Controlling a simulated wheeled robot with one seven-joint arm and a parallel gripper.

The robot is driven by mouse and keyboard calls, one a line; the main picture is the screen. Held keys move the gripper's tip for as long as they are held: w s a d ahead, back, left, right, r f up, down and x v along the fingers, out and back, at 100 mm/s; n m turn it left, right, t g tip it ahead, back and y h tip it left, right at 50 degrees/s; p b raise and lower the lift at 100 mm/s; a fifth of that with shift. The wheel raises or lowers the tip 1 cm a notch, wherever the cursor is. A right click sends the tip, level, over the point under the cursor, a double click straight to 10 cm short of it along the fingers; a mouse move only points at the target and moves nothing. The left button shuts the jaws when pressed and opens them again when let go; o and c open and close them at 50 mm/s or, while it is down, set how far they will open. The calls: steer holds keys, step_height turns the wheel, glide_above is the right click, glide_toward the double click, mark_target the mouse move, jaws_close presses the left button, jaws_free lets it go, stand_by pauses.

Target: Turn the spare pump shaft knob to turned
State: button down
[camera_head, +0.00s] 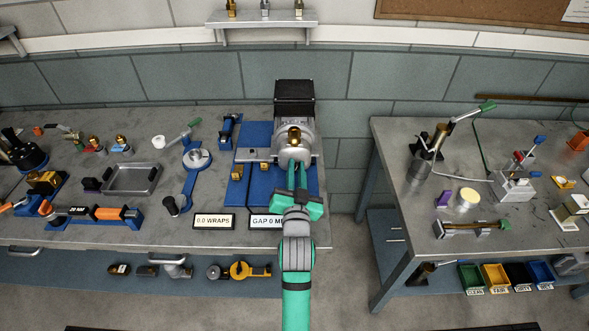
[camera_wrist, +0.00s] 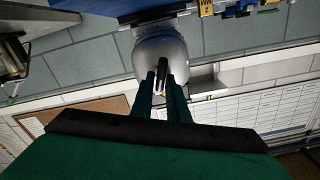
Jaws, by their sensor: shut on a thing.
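The pump (camera_head: 284,152) is a grey metal body with a brass fitting on top and a black box behind it, on a blue base (camera_head: 253,140) on the left bench. My gripper (camera_head: 297,170) reaches its front from below. In the wrist view the pump's rounded silver body (camera_wrist: 160,52) fills the top middle. A small dark shaft knob (camera_wrist: 163,66) sits at its face, between the two green fingers of my gripper (camera_wrist: 163,84). The fingers are shut on it. In the head view the fingers hide the knob, and its turn angle cannot be told.
A sign reading 0.0 WRAPS (camera_head: 213,221) and a partly covered GAP sign (camera_head: 262,222) stand at the bench front, left of my arm. A metal tray (camera_head: 131,179) and several tools lie farther left. A floor gap separates the right bench (camera_head: 395,150).

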steer(key=m, duration=0.4)
steer(key=f+m, duration=0.1)
steer(key=m, duration=0.8)
steer(key=shift+d+f, duration=0.25)
steer(key=shift+d, duration=0.05)
steer(key=shift+m, duration=0.4)
steer(key=c, duration=1.7)
jaws_free()
steer(key=shift+c, duration=0.2)
steer(key=shift+r, duration=0.1)
steer(key=shift+s+d, duration=0.1)
